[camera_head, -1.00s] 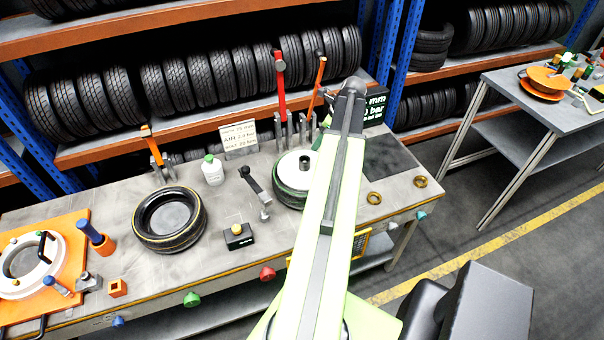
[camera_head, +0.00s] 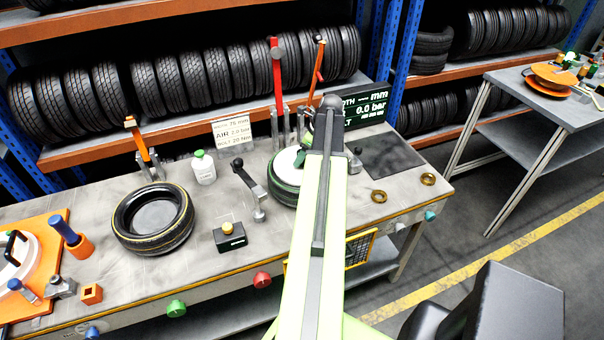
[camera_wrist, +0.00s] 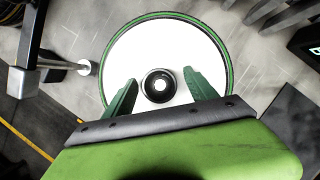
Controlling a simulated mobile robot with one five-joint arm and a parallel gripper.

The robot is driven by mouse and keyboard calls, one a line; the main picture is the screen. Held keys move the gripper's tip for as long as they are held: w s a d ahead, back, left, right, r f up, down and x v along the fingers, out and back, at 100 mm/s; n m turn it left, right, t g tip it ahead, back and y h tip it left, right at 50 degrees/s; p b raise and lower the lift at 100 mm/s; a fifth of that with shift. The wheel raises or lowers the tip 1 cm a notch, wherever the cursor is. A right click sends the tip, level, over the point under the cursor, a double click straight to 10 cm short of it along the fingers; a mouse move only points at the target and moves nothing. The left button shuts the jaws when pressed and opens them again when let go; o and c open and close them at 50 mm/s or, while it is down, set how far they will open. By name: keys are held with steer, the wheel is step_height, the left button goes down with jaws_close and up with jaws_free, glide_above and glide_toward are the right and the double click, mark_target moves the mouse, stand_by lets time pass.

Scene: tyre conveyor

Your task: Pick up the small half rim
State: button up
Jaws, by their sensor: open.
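A round white disc with a green edge (camera_head: 285,162) lies on the workbench, partly hidden by my arm in the head view. In the wrist view the white disc (camera_wrist: 203,50) fills the middle, with a dark ringed hub (camera_wrist: 160,85) at its centre. My gripper (camera_wrist: 160,76) is open above it, with one green finger on each side of the hub. I cannot tell whether the fingers touch anything. Orange dish-shaped rims (camera_head: 552,77) are stacked on the far right table. I cannot tell by label which piece is the small half rim.
A tyre (camera_head: 153,220) lies on the workbench (camera_head: 330,232) to the left. A red lever (camera_head: 277,75), an orange lever (camera_head: 318,65) and a display (camera_head: 366,107) stand behind the disc. Two brass rings (camera_head: 379,196) lie to the right.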

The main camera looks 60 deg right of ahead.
steer(key=shift+f, duration=0.1)
jaws_close()
stand_by(0.4)
